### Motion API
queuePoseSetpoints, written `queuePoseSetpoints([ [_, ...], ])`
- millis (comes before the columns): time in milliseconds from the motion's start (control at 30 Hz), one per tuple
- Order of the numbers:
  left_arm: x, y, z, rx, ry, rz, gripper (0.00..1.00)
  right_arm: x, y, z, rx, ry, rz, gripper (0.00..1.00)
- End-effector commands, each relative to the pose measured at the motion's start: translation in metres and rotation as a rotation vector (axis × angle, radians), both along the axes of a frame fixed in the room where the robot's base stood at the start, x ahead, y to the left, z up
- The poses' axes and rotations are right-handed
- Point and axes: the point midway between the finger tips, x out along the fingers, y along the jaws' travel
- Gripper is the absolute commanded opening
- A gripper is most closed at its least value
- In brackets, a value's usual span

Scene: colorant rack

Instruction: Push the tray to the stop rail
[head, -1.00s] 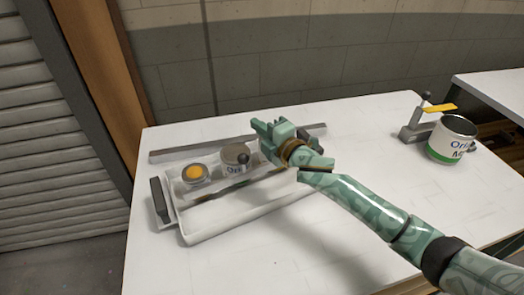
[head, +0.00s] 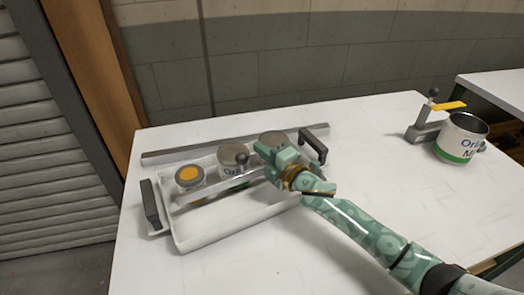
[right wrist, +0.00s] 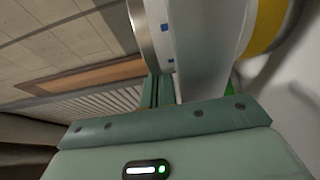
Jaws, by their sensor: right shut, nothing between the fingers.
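The white tray (head: 210,236) lies on the table with dark handles at its left (head: 151,204) and right (head: 314,146) ends. It carries several cans behind a grey bar, including one with a yellow-orange top (head: 189,174) and a grey-topped one (head: 234,155). The grey stop rail (head: 200,149) runs behind the tray, with a narrow strip of table seeming to show between them. My right gripper (head: 264,151) is shut and empty over the tray's right part, partly hiding a can (head: 273,138). In the right wrist view, its fingers (right wrist: 160,90) are beside a can wall; contact is unclear. My left gripper is out of view.
An open can with a green band (head: 459,143) stands at the right by a grey fixture (head: 425,130) with a yellow lever (head: 449,106). The front and middle table (head: 290,255) is clear. A wall rises behind the table.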

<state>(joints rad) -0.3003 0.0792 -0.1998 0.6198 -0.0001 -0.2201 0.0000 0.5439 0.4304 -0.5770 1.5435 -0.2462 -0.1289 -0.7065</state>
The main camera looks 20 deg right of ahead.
Motion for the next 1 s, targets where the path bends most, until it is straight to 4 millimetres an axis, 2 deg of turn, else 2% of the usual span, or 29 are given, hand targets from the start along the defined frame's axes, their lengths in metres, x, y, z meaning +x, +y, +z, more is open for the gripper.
queuePoseSetpoints([
  [300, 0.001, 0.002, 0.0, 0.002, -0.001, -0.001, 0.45, 0.033, -0.042, 0.001, -0.005, -0.002, -0.007, 0.0],
  [667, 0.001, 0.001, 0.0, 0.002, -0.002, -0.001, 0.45, 0.037, -0.048, 0.002, -0.006, -0.004, -0.009, 0.0],
  [867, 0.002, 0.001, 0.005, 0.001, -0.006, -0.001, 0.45, 0.026, -0.053, 0.003, -0.006, -0.004, -0.009, 0.0],
  [1000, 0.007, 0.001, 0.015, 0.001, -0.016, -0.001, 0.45, -0.003, -0.063, 0.004, -0.007, -0.002, -0.007, 0.0],
])
